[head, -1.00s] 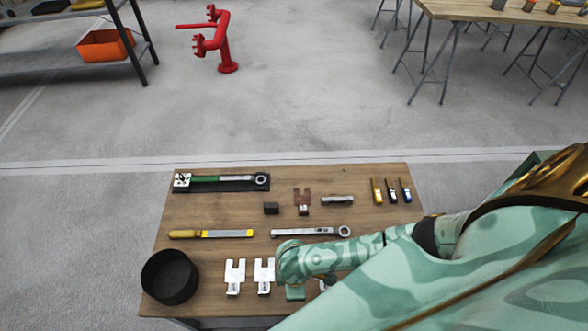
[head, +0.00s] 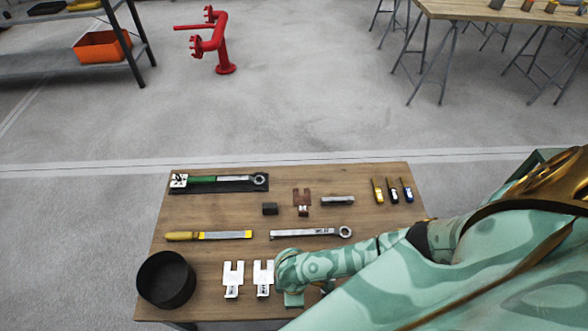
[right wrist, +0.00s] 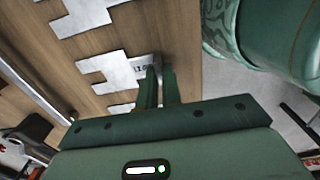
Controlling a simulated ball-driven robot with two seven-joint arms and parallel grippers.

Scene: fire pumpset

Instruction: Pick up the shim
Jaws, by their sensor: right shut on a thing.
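Two silvery, fork-shaped shims lie side by side near the table's front edge in the head view, a left one (head: 232,279) and a right one (head: 263,277). My right gripper (head: 293,299) is just right of them, mostly hidden by my own forearm. In the right wrist view, my right gripper (right wrist: 160,72) is shut on the labelled tab of a notched metal shim (right wrist: 108,74). I cannot tell whether that shim touches the wood. Another shim (right wrist: 84,15) lies above it in that view, and part of one more (right wrist: 121,109) shows below. My left gripper is not in view.
The wooden table (head: 205,215) also bears a black round bin (head: 166,280), a yellow-handled file (head: 210,235), a wrench (head: 310,232), a brown forked plate (head: 302,197), a dark block (head: 270,209) and a green-handled tool (head: 205,180). A red pipe stand (head: 222,45) is beyond.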

